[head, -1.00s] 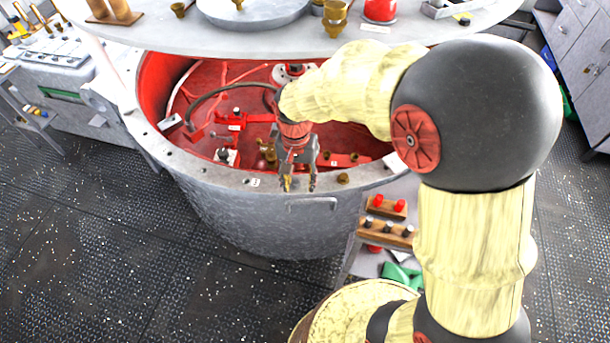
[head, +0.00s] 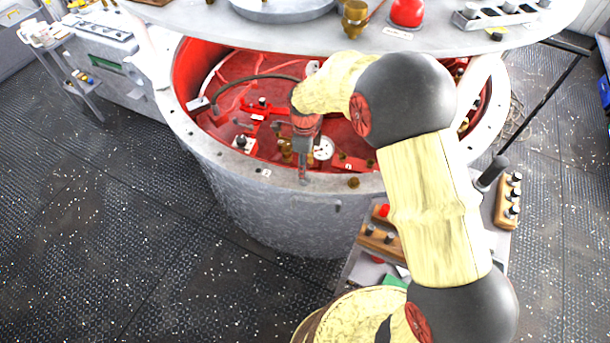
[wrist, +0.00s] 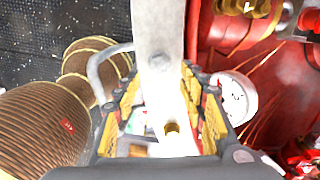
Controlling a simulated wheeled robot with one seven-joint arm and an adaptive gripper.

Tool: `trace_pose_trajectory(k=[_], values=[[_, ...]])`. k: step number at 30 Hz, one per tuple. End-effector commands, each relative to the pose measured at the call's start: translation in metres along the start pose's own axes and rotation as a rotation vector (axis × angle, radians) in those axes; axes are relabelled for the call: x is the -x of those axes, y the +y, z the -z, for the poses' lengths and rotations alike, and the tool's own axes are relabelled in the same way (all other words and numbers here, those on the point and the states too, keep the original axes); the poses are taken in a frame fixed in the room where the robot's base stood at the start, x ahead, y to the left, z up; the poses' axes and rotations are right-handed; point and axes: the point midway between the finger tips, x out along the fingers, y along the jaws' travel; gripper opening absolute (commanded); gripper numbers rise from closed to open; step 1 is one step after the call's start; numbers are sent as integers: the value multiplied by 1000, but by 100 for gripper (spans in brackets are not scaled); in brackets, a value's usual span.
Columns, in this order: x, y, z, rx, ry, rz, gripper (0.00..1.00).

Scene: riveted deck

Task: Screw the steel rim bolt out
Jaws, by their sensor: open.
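The steel rim bolt (wrist: 160,62) shows in the wrist view as a small grey head on the pale rim (wrist: 158,25). It lies about between my fingertips; I cannot tell whether they touch it. My gripper (wrist: 160,78) is open, one yellow-padded finger on each side of the rim strip. In the head view my gripper (head: 303,172) points down at the near rim (head: 230,163) of the round tub, and it hides the steel bolt there. A brass bolt (head: 353,183) sits further right on the rim; it also shows in the wrist view (wrist: 172,128).
The tub's red interior holds a white gauge (head: 323,148), a dark hose (head: 245,82) and red fittings. A grey tabletop (head: 300,30) overhangs the tub's far side. Wooden racks (head: 508,203) stand at the right. The floor at the left is clear.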

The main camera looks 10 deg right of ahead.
Motion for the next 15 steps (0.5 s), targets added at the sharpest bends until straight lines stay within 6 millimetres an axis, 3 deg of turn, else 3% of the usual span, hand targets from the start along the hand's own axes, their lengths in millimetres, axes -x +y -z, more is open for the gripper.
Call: trace_pose_trajectory(k=[6,15], values=[[-37,1,1,2,2,-3,42],[-60,1,0,3,1,-2,42]])
